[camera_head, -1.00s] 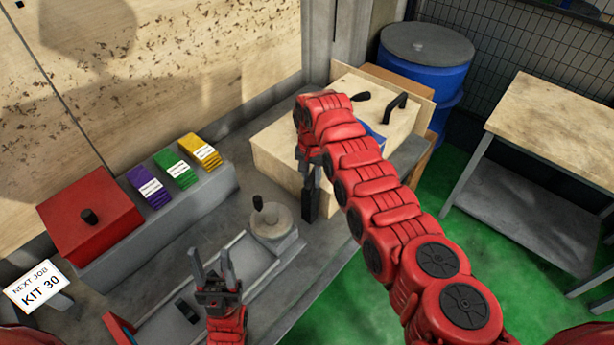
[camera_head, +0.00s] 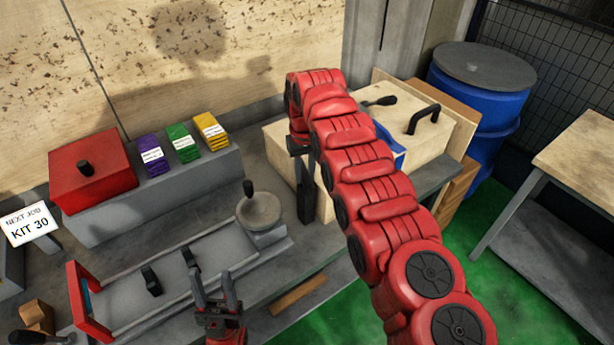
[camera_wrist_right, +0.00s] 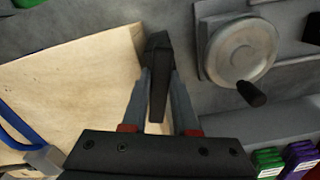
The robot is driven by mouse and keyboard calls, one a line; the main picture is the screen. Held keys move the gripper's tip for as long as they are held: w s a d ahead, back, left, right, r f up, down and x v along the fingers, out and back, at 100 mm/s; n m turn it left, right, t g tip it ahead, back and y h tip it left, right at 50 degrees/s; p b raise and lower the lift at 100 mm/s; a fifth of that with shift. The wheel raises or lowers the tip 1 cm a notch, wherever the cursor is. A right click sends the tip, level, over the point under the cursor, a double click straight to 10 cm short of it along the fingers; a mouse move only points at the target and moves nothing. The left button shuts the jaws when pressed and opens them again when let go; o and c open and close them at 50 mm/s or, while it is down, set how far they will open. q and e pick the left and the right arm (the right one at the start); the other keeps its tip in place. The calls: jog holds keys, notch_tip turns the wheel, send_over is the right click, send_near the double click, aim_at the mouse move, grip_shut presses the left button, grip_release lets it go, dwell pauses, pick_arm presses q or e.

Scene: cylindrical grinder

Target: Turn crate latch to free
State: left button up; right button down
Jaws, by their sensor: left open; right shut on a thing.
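The pale wooden crate (camera_head: 440,142) stands at the back of the bench, partly hidden behind my right arm. My right gripper (camera_head: 303,165) is at the crate's left side. In the right wrist view its fingers (camera_wrist_right: 157,95) are shut on a black bar, the latch (camera_wrist_right: 157,58), beside the crate's pale wood (camera_wrist_right: 85,95). In the head view the latch (camera_head: 306,202) looks upright along the crate's side. My left gripper (camera_head: 216,290) is open and empty over the front of the bench, well apart from the crate.
A black handle (camera_head: 424,118) and a black lever (camera_head: 380,101) are on the crate top. A handwheel (camera_head: 260,209) stands left of the latch. A red box (camera_head: 92,170) and coloured stacks sit on a grey ledge. A blue drum (camera_head: 478,100) stands behind right.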

jog(key=shift+n, duration=0.9)
jog(key=shift+a, duration=0.1)
jog(key=c, duration=0.7)
grip_release()
